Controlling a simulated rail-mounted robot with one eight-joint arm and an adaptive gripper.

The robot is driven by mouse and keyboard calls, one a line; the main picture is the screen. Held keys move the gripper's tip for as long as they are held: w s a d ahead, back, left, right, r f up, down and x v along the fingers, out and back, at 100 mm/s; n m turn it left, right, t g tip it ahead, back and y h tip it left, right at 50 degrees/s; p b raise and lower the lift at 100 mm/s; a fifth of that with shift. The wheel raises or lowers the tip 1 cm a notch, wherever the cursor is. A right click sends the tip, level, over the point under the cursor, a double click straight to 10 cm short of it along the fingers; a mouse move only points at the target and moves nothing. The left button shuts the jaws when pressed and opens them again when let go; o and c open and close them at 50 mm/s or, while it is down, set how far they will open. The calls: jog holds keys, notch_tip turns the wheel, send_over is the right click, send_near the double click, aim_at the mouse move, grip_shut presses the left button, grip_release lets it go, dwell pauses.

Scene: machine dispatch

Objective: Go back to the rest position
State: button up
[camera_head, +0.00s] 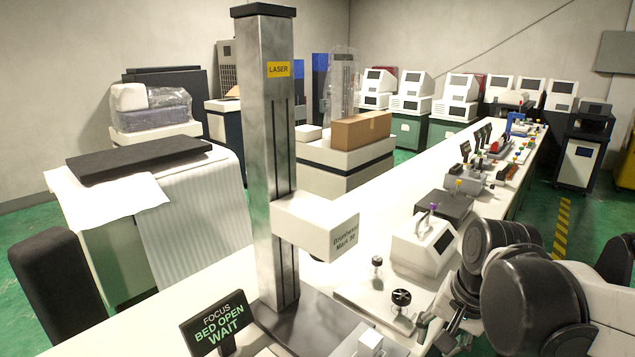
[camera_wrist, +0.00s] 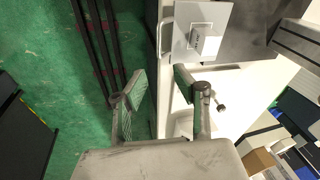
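My gripper (camera_wrist: 160,84) is open in the wrist view, with its two fingers spread apart and nothing between them. It hangs over the edge of the white bench, with green floor to the left of the picture. In the head view my gripper (camera_head: 452,335) shows only partly at the bottom right, beside my dark and white arm links, near the bench's front edge. A small white block (camera_wrist: 206,43) rests on a pale plate (camera_wrist: 182,48) ahead of the fingers, apart from them.
The laser machine's metal column (camera_head: 265,150) stands on the bench (camera_head: 372,203). A sign (camera_head: 218,322) reads "BED OPEN WAIT". A knobbed fixture (camera_head: 401,298) and a white device (camera_head: 420,245) stand near my arm. Dark rails (camera_wrist: 100,45) run beside the bench.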

jog(key=s+a+r+n+t+h, duration=0.1)
jog(key=s+a+r+n+t, duration=0.1)
jog(key=s+r+n+t, duration=0.2)
jog(key=shift+s+a+n+t, duration=0.3)
jog(key=shift+s+n, duration=0.4)
jog(key=shift+n, duration=0.6)
